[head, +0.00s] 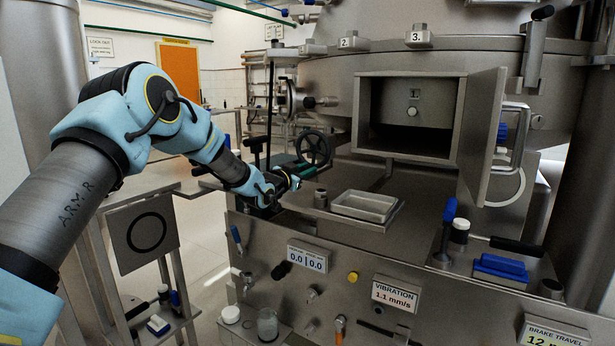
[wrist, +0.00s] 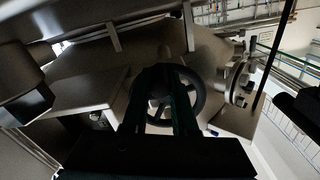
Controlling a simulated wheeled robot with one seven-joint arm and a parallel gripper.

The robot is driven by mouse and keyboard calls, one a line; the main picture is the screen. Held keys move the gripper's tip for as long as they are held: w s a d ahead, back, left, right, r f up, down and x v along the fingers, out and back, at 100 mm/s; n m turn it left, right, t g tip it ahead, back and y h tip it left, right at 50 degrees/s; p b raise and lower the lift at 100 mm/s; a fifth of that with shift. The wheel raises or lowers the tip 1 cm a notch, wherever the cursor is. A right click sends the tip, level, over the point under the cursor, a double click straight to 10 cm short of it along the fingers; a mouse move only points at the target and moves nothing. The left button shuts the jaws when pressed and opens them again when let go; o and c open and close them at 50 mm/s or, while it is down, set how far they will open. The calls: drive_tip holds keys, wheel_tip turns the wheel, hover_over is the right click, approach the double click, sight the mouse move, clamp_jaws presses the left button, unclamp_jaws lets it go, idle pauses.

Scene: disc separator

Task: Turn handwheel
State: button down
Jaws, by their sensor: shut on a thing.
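The handwheel (head: 315,148) is a dark spoked wheel on the machine's left part, left of the open chamber in the head view. In the wrist view the handwheel (wrist: 201,93) is near the centre, partly hidden behind my fingers. My gripper (head: 302,170) is at the lower rim of the wheel in the head view, with dark green fingers. In the wrist view my gripper (wrist: 165,72) reaches across the wheel with its fingers close together. It is shut on the handwheel; the exact contact is dark and hard to see.
A shallow metal tray (head: 365,206) sits on the ledge right of my gripper. The chamber door (head: 482,135) stands open to the right. A pipe flange (wrist: 240,84) is right of the wheel.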

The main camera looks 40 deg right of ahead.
idle(0.3)
drive_tip(key=c, duration=0.7)
unclamp_jaws()
drive_tip(key=shift+a, duration=0.1)
drive_tip(key=b+v, duration=0.2)
drive_tip(key=v, duration=0.8)
drive_tip(key=shift+a, duration=0.3)
